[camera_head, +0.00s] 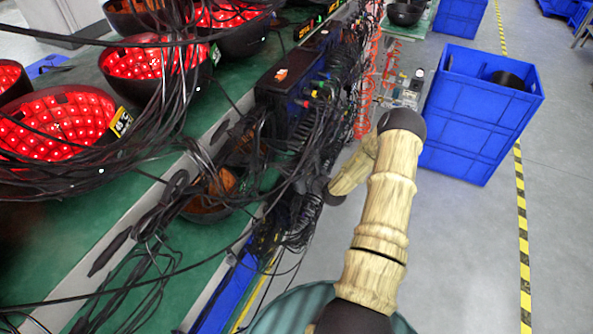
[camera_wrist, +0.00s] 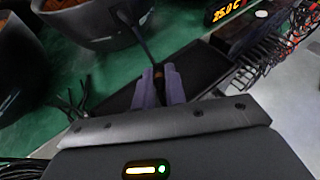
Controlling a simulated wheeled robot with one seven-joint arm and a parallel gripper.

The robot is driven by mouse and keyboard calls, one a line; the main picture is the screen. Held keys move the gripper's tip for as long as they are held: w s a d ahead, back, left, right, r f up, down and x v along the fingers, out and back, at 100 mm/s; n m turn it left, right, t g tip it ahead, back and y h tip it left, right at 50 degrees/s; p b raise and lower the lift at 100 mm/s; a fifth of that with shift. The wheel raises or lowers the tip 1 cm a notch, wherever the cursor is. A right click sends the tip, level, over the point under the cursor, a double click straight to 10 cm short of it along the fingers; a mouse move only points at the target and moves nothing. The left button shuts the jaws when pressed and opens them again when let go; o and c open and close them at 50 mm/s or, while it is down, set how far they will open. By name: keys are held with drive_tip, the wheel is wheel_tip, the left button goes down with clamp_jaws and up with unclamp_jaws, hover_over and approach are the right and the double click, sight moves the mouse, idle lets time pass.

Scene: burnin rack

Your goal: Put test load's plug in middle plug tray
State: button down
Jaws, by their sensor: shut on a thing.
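My gripper (camera_wrist: 159,72) shows in the wrist view with its two purple-grey fingers close together, shut on a small dark, brownish plug (camera_wrist: 158,82). The fingers hide most of the plug. A black cable (camera_wrist: 138,30) rises from just beyond the fingertips toward a dark bowl-shaped housing (camera_wrist: 95,22). A long black tray-like surface (camera_wrist: 205,66) lies behind and right of the fingers; I cannot tell which tray it is, or whether the plug touches it. In the head view my gripper is lost among black cables, left of my wrist.
Red-lit bowl lamps (camera_head: 58,125) stand on the green rack shelf (camera_head: 130,218) at left. Tangled black cables (camera_head: 150,220) hang over its edge. A dark box with connectors (camera_head: 290,88) stands at the centre. Blue crates (camera_head: 470,125) stand on the grey floor at right, where the aisle is clear.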

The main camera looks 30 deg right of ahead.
drive_tip(key=shift+w+a+f+b, duration=0.15)
drive_tip(key=shift+f+b, duration=0.1)
drive_tip(key=shift+f, duration=0.25)
drive_tip(key=shift+a+f+b, duration=0.1)
drive_tip(key=shift+f+b, duration=0.1)
drive_tip(key=shift+f, duration=0.3)
drive_tip(key=shift+r, duration=0.1)
drive_tip(key=c, duration=1.4)
unclamp_jaws()
drive_tip(key=shift+o, duration=0.2)
drive_tip(key=b+v, duration=0.2)
drive_tip(key=v, duration=1.5)
drive_tip(key=shift+s+b, duration=0.3)
drive_tip(key=shift+b, duration=0.1)
